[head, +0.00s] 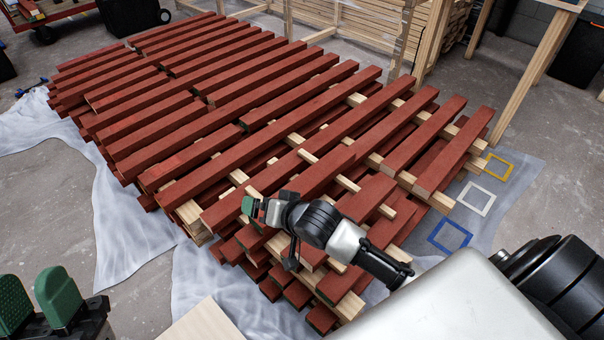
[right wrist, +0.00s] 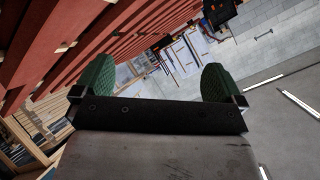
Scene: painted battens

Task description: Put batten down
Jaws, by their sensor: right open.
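Many red-painted battens (head: 290,110) lie in a stack of slanting rows, with pale wooden strips (head: 240,177) crossing between layers. My right gripper (head: 252,207) is over the near end of the stack, close to batten ends. In the right wrist view my right gripper (right wrist: 157,82) has its two green fingers wide apart with nothing between them. Red battens (right wrist: 110,35) run across the upper left of that view. I cannot tell whether the fingers touch any batten. My left gripper (head: 36,300) is at the lower left, away from the stack, its green fingers apart and empty.
Translucent sheeting (head: 130,225) lies under and around the stack. Yellow (head: 498,167), white (head: 476,198) and blue (head: 450,235) square outlines are on the right. Timber posts (head: 535,65) stand at the back right. Concrete floor is clear at left. A pale board (head: 203,322) is at bottom.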

